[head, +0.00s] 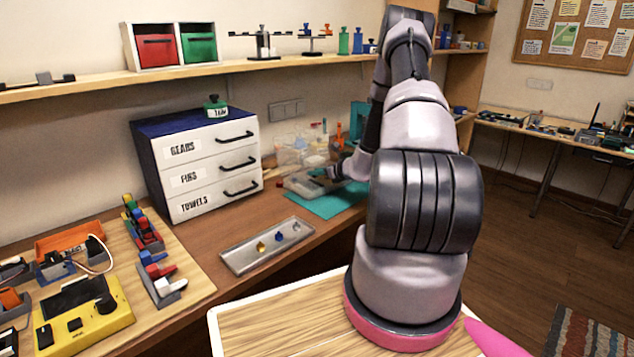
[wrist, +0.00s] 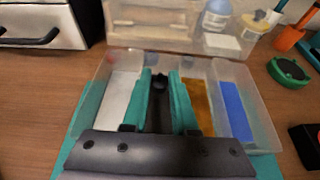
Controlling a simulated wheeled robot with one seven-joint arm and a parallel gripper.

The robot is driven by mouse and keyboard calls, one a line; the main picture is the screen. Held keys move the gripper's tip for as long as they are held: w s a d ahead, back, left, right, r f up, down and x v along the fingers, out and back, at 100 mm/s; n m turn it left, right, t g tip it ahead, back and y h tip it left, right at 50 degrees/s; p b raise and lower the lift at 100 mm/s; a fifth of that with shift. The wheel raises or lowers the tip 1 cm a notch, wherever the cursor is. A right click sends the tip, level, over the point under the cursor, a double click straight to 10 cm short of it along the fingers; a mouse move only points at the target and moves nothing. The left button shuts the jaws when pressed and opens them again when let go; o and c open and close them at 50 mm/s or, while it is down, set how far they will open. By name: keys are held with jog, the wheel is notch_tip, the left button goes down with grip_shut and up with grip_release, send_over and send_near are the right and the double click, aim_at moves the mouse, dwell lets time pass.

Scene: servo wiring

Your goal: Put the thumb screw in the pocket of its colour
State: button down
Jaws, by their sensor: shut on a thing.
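My gripper (wrist: 160,82) is shut on a small dark thumb screw (wrist: 160,78), held between the teal fingertips. It is over a clear box (wrist: 262,120) with coloured pockets. From left to right the pockets are a pale grey one (wrist: 119,98), a dark strip seen between the fingers, an orange-brown one (wrist: 199,103) and a blue one (wrist: 236,110). The fingers hide part of the pockets, and I cannot tell the screw's height above them. In the head view the box (head: 303,186) is on a teal mat (head: 335,205), with my gripper partly hidden by my arm.
A metal tray (head: 240,263) with gold (head: 261,246), blue (head: 279,237) and silver (head: 295,226) screws is on the bench. The box's raised lid (wrist: 150,27) and bottles (wrist: 216,16) stand behind. A green round thing (wrist: 289,71) is at right. A drawer cabinet (head: 200,150) stands left.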

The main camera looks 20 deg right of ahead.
jog(key=shift+f, duration=1.7)
jog(key=shift+f, duration=0.2)
jog(key=c, duration=1)
grip_release()
jog(key=shift+d, duration=0.1)
jog(key=shift+r, duration=0.15)
